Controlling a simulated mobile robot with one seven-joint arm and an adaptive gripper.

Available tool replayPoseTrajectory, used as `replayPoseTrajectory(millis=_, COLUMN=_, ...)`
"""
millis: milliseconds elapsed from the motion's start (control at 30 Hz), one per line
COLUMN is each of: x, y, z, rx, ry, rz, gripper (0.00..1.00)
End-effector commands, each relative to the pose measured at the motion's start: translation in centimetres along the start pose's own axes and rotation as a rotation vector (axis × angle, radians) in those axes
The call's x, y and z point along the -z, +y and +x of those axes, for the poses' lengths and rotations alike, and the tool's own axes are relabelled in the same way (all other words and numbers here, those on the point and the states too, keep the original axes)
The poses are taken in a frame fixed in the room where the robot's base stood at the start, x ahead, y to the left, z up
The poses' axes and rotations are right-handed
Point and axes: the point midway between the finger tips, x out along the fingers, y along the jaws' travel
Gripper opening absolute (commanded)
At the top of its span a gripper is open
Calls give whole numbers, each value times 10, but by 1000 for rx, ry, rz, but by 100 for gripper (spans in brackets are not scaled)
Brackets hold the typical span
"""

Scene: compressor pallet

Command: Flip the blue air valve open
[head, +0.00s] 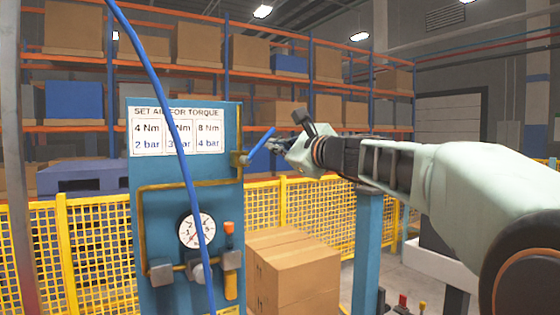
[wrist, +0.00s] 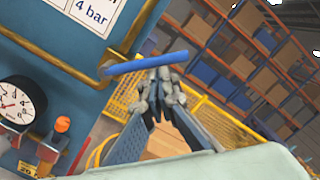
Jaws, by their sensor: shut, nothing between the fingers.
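The blue valve lever (head: 262,142) slants up and to the right from a brass fitting (head: 242,159) at the panel's right edge. In the wrist view the lever (wrist: 145,64) crosses the upper middle, with the brass fitting at its left end. My gripper (head: 277,147) is shut and empty, just right of the lever in the head view. In the wrist view my gripper's fingertips (wrist: 160,78) are at or just under the lever's right half. I cannot tell whether they touch it.
The blue panel (head: 165,177) carries a torque chart (head: 179,131), a pressure gauge (head: 197,230) and an orange-topped regulator (head: 229,243). A blue hose (head: 170,110) hangs in front of it. Cardboard boxes (head: 292,270) stand below my gripper, before a yellow mesh fence (head: 93,240).

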Motion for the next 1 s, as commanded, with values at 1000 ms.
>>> replayPoseTrajectory(millis=1000, x=-50, y=3, z=3, rx=-37, ry=-4, rz=-729, gripper=0)
